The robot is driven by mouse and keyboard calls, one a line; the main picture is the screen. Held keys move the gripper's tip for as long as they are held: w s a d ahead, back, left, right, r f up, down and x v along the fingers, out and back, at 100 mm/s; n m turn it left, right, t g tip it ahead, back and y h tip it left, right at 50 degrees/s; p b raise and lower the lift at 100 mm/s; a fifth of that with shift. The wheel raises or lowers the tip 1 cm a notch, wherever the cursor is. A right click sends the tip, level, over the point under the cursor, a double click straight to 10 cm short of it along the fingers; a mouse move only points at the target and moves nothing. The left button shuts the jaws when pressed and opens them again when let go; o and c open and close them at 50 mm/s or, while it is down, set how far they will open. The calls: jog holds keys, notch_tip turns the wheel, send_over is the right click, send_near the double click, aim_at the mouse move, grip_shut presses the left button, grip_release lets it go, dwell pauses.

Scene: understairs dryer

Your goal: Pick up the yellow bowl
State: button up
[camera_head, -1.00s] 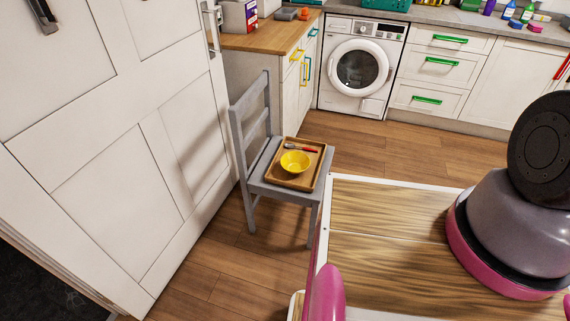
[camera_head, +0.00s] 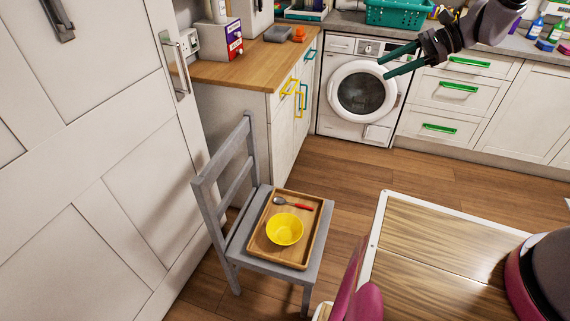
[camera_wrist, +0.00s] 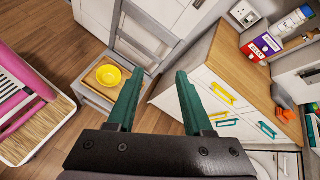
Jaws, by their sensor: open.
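The yellow bowl (camera_head: 284,229) sits upright on a wooden tray (camera_head: 262,249), which lies on the seat of a grey chair (camera_head: 236,247). A spoon with a red handle (camera_head: 292,204) lies on the tray behind the bowl. My gripper (camera_head: 385,60) is at the upper right in the head view, high and well away from the bowl, with its green fingers apart and nothing between them. In the wrist view the open fingers (camera_wrist: 157,84) point toward the chair and cabinet, and the bowl (camera_wrist: 108,76) shows left of the left finger.
The chair back (camera_head: 230,170) rises on the tray's left, near the white door (camera_head: 100,170). A wood-topped cabinet (camera_head: 250,65) stands behind the chair, with a washing machine (camera_head: 362,92) beyond. Open floor (camera_head: 345,170) lies right of the chair.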

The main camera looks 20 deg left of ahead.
jog(key=a+f+m+y, duration=0.2)
jog(key=a+f+m, duration=0.35)
jog(key=f, duration=0.85)
jog(key=m+t, duration=0.5)
jog(key=m, duration=0.6)
send_near(298, 220)
jog(key=shift+n+y, duration=0.25)
jog(key=shift+y, duration=0.05)
jog(key=a+f, duration=0.1)
jog(key=a, duration=0.1)
jog(key=a+f, duration=0.2)
jog(key=shift+s, duration=0.1)
jog(key=shift+w+r+x, duration=0.1)
jog(key=shift+w+x, duration=0.05)
jog(key=shift+x, duration=0.8)
jog(key=shift+w+r+x, duration=0.1)
jog(key=shift+w+x, duration=0.05)
jog(key=shift+x, duration=0.8)
jog(key=shift+w+x, duration=0.15)
jog(key=shift+x, duration=0.8)
jog(key=shift+s, duration=0.1)
grip_shut()
